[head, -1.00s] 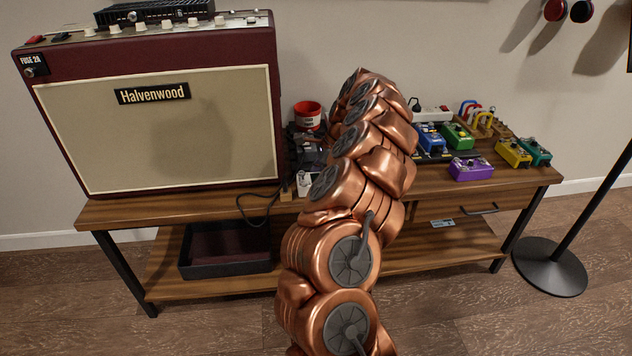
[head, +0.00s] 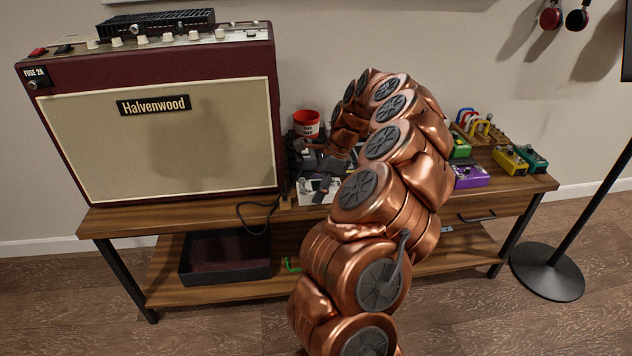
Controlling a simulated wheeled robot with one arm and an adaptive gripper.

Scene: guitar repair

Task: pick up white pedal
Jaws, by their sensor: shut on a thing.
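My copper arm rises across the middle of the view and bends down behind itself towards the bench. My gripper (head: 335,164) shows only as a small dark shape at the arm's far end, low over the cluttered bench top right of the amplifier. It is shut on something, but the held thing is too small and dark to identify.
The Halvenwood amplifier (head: 165,130) stands left on the wooden bench (head: 115,218). A red cup (head: 306,122) stands behind the clutter. Purple (head: 470,177), green (head: 459,147), yellow (head: 509,160) and teal (head: 534,160) pedals sit right. A black stand (head: 547,270) is at the far right.

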